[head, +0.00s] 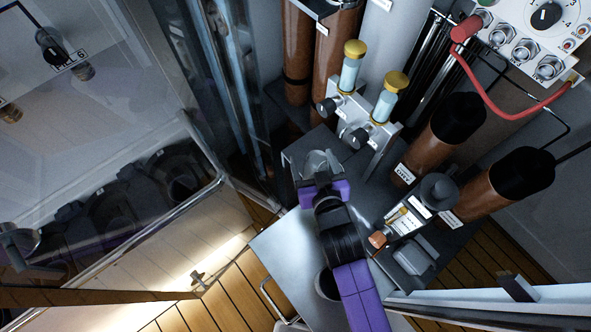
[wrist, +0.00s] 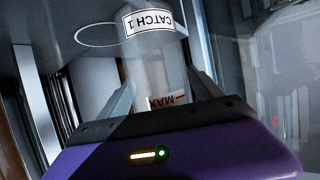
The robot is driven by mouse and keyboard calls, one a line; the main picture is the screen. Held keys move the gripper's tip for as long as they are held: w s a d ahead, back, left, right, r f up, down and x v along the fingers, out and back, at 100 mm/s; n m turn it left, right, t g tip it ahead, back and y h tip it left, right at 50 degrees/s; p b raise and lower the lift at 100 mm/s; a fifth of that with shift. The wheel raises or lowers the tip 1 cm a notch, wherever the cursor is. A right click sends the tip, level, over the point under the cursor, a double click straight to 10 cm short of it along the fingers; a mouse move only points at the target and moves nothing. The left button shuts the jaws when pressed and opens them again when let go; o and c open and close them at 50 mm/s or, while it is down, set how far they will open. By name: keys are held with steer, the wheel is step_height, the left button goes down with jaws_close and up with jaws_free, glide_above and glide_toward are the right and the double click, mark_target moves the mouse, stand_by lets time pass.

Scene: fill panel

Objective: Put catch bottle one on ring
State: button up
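Catch bottle one (wrist: 158,62) is a clear vessel with a white "CATCH 1" label and a red "MAX" mark, both upside down in the wrist view. It stands between the two fingers of my gripper (wrist: 165,82), which appear to touch its sides. In the head view my purple gripper (head: 319,164) is over the grey bench below the two-valve block, with the clear bottle at its tip. A thin white ring outline (wrist: 77,36) shows on the grey surface in the wrist view, partly behind the bottle. I cannot tell whether the bottle touches that surface.
A valve block (head: 357,118) with two yellow-capped cylinders stands just beyond my gripper. Brown cylinders with black caps (head: 458,120) stand to the right, near a small labelled device (head: 408,218). A glass panel and metal rail (head: 150,235) are at left. Bare bench (head: 285,250) lies nearer.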

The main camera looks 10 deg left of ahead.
steer(key=shift+r, duration=0.25)
steer(key=p+v, duration=0.1)
steer(key=v, duration=1.1)
steer(key=shift+r+p, duration=0.1)
steer(key=shift+p, duration=0.2)
